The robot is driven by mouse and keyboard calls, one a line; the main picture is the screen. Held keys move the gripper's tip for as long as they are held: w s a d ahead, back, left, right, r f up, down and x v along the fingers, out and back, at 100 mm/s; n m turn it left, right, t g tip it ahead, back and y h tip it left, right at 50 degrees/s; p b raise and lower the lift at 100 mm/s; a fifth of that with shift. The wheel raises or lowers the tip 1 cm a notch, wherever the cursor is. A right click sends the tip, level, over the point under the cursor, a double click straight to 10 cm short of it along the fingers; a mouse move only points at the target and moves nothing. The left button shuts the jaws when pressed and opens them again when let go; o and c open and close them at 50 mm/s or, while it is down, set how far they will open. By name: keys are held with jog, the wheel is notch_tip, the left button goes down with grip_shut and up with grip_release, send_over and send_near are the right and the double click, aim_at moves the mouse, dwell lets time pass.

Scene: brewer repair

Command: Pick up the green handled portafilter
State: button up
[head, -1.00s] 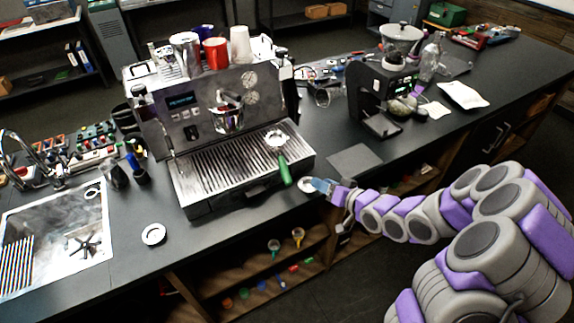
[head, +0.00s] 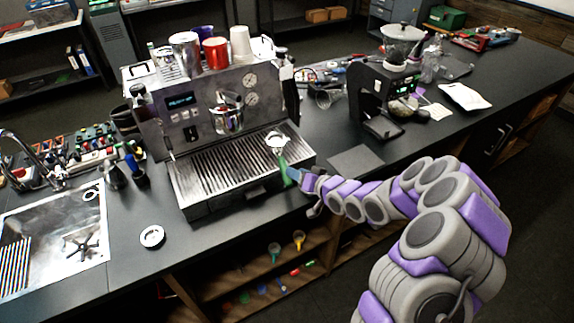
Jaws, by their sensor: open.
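The green handled portafilter lies on the espresso machine's slatted drip tray (head: 215,168). Its metal basket (head: 276,142) points to the back and its green handle (head: 284,170) points to the front edge, near the tray's right side. My gripper (head: 293,174) is at the handle from the right, with its fingertips at or just beside the green grip. The jaws are open. The fingers are small here, so I cannot tell whether the handle is between them or whether they touch it.
The espresso machine (head: 185,110) stands behind the tray with cups on top. A grinder (head: 382,105) stands to the right, with a dark mat (head: 355,160) before it. A sink (head: 70,235) is at the left. A small white-rimmed disc (head: 152,236) lies on the counter.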

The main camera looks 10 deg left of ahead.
aim_at(282, 162)
jog(key=a, duration=0.1)
jog(key=w+a+f, duration=0.1)
jog(key=a, duration=0.1)
jog(key=w+a, duration=0.1)
jog(key=shift+a+f+b, duration=0.25)
jog(key=shift+a+b, duration=0.05)
jog(key=shift+a, duration=0.05)
jog(key=shift+w, duration=0.1)
jog(key=shift+w+d, duration=0.2)
jog(key=shift+d, duration=0.75)
jog(key=shift+a, duration=0.75)
jog(key=c, duration=0.4)
jog(key=shift+s, duration=0.1)
jog(key=c, duration=0.3)
jog(key=shift+d, duration=0.25)
grip_shut()
